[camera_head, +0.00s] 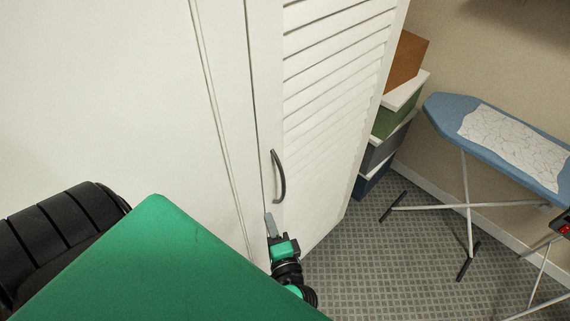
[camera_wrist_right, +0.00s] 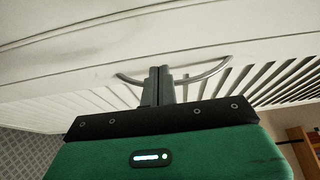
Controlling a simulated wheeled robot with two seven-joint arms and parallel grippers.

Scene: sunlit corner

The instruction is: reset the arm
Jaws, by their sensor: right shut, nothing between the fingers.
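My right gripper (camera_head: 269,222) is just below the dark curved handle (camera_head: 279,176) of a white louvered door (camera_head: 330,100). In the right wrist view my right gripper (camera_wrist_right: 158,76) has its fingers together with nothing between them. The handle (camera_wrist_right: 215,70) shows behind the fingertips there; I cannot tell whether they touch it. The louvered door looks closed or nearly so. My green and black arm parts fill the lower left of the head view. My left gripper is not seen.
A stack of boxes (camera_head: 391,130) stands on the floor right of the louvered door. A blue ironing board (camera_head: 450,115) with a patterned white cloth (camera_head: 515,148) stands by the wall at right. The grey patterned floor (camera_head: 390,260) is open between door and board.

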